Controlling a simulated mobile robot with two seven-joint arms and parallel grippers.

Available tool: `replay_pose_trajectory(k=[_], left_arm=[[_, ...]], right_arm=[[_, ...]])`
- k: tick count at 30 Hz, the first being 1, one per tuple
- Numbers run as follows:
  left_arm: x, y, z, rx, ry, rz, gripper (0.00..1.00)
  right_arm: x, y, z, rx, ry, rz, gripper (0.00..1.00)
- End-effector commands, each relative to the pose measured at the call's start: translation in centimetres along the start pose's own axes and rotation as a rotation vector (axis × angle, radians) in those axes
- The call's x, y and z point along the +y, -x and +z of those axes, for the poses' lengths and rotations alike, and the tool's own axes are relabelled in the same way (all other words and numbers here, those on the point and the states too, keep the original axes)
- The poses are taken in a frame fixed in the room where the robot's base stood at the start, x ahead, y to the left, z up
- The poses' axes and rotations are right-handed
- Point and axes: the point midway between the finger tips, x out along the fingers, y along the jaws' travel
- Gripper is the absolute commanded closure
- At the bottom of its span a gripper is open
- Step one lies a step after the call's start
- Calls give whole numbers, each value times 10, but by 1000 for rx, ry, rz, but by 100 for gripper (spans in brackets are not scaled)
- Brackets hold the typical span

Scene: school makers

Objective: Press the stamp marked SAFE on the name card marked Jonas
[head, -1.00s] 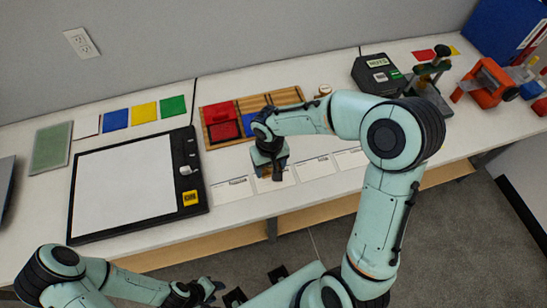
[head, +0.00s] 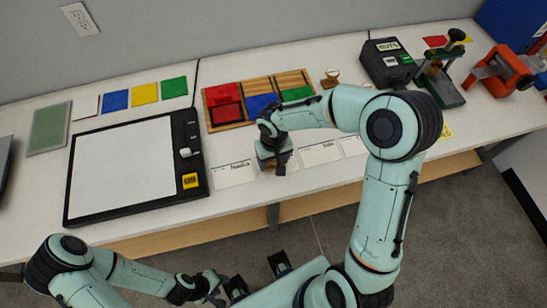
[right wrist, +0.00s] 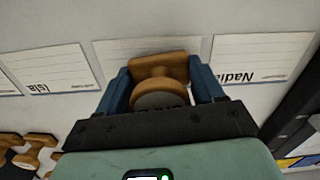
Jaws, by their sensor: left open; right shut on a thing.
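My right gripper (head: 278,165) is shut on a wooden stamp (right wrist: 158,70), with a blue finger on each side of it. A round grey disc tops the stamp's handle; I cannot read its marking. The stamp is over a white name card (right wrist: 110,58), between the card marked Nadia (right wrist: 262,62) and the card marked Isla (right wrist: 48,72). The stamp and gripper hide this card's name, and I cannot tell whether the stamp touches it. My left gripper (head: 212,288) is open and empty, low in front of the table.
A tray with red, blue and green pads (head: 232,125) lies behind the cards. A black-framed white board (head: 125,168) lies to the left. A black box (head: 388,65) and a green press (head: 440,75) stand further right.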

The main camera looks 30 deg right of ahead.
Motion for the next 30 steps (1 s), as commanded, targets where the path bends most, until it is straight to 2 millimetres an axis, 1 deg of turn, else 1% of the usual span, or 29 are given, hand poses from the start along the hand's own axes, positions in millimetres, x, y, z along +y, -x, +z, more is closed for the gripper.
replay_pose_trajectory(k=[14, 30], left_arm=[[0, 0, 0, 0, 0, 0, 57], [-2, -6, 1, -2, 1, -1, 57]], right_arm=[[0, 1, 0, 1, 0, 0, 64], [0, -6, 0, 0, 0, 0, 64]])
